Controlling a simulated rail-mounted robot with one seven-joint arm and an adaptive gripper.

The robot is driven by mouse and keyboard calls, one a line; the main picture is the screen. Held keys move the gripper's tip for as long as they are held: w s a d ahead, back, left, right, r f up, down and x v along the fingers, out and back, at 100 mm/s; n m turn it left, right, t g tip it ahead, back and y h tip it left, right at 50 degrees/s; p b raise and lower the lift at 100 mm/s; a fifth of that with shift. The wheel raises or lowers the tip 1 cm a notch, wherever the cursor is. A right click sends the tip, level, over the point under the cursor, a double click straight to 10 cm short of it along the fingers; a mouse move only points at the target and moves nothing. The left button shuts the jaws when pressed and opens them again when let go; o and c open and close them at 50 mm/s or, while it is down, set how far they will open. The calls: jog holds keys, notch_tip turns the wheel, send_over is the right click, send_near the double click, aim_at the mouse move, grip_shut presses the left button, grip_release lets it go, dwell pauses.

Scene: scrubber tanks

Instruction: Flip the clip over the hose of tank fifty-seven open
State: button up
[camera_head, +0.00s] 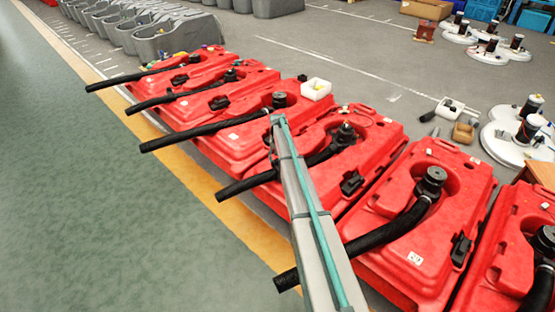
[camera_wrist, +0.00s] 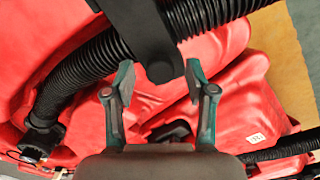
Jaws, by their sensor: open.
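In the wrist view, a black clip (camera_wrist: 143,28) lies across a thick black ribbed hose (camera_wrist: 78,72) on a red tank (camera_wrist: 225,95). The clip's rounded end shows between my fingertips; I cannot tell whether they touch it. My gripper (camera_wrist: 160,76) is open, one finger on each side of that end. In the head view, red tanks stand in a row, each with a black hose; the tank behind my arm (camera_head: 375,133) is partly covered. My gripper cannot be made out there. I cannot read the number fifty-seven on any tank.
Another black hose (camera_wrist: 285,147) and a small white label (camera_wrist: 257,138) show at the wrist view's lower right. In the head view, a neighbouring red tank (camera_head: 365,225) stands to the right of my arm. The green floor at left is clear.

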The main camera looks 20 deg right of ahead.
grip_shut()
dwell(0.3)
jog(key=shift+a, duration=0.1)
